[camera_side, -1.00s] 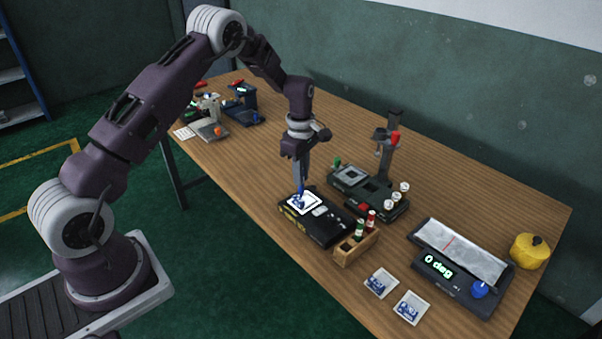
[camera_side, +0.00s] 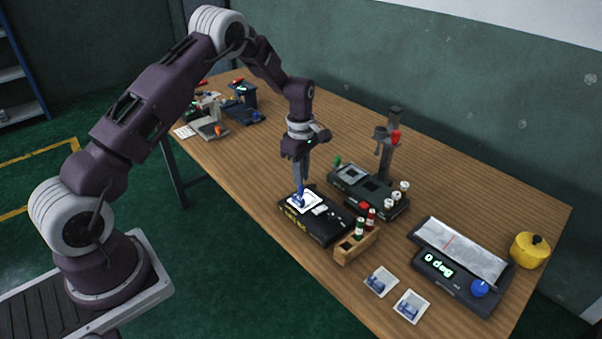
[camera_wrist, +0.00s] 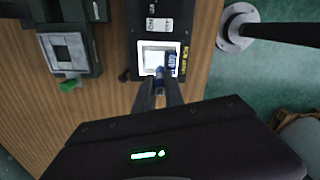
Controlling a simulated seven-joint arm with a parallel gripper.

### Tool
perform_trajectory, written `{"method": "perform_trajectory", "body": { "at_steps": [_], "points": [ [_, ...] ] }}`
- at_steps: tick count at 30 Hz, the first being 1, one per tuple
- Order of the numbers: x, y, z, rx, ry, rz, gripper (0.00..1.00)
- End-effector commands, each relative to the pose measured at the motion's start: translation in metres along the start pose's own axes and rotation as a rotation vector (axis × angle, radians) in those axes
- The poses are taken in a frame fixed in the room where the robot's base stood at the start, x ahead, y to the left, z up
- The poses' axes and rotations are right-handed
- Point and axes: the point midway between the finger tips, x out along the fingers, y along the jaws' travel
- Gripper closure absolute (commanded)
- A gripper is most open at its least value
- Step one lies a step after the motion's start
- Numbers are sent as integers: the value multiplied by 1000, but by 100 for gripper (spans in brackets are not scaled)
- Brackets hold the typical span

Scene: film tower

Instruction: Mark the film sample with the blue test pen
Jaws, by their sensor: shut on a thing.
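My gripper (camera_side: 302,177) is shut on the blue test pen (camera_side: 300,194) and holds it roughly upright, point down, over the film sample (camera_side: 308,204). The sample is a small white-bordered square on the left end of a black device (camera_side: 328,229). The pen's lower end is at the sample; I cannot tell whether the tip touches it. In the wrist view the film sample (camera_wrist: 153,60) lies in front of my fingers, and the pen (camera_wrist: 160,72) covers part of its lower edge. Any mark on it is too small to make out.
A wooden rack (camera_side: 346,254) with green and red pens stands right of the device. Behind is a dark stand (camera_side: 389,160) with a post. Two sample squares (camera_side: 381,282) lie in front, near a tilt plate (camera_side: 462,252) reading 0 deg and a yellow weight (camera_side: 529,251).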

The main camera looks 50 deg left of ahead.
Motion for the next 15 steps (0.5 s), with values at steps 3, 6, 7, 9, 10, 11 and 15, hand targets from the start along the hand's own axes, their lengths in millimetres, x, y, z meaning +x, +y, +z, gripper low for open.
{"method": "perform_trajectory", "body": {
  "at_steps": [3, 6, 7, 9, 10, 11, 15],
  "points": [
    [0, 0, 1, 0, 0, 0, 100],
    [0, -1, 3, 0, 0, 0, 100],
    [0, -1, 4, 1, 0, 0, 100],
    [0, -1, 4, 1, 0, 0, 100],
    [0, -1, 4, 1, 0, 0, 100],
    [0, -1, 4, 1, 0, 0, 100],
    [0, -1, 4, 1, 0, 0, 100]
  ]
}}
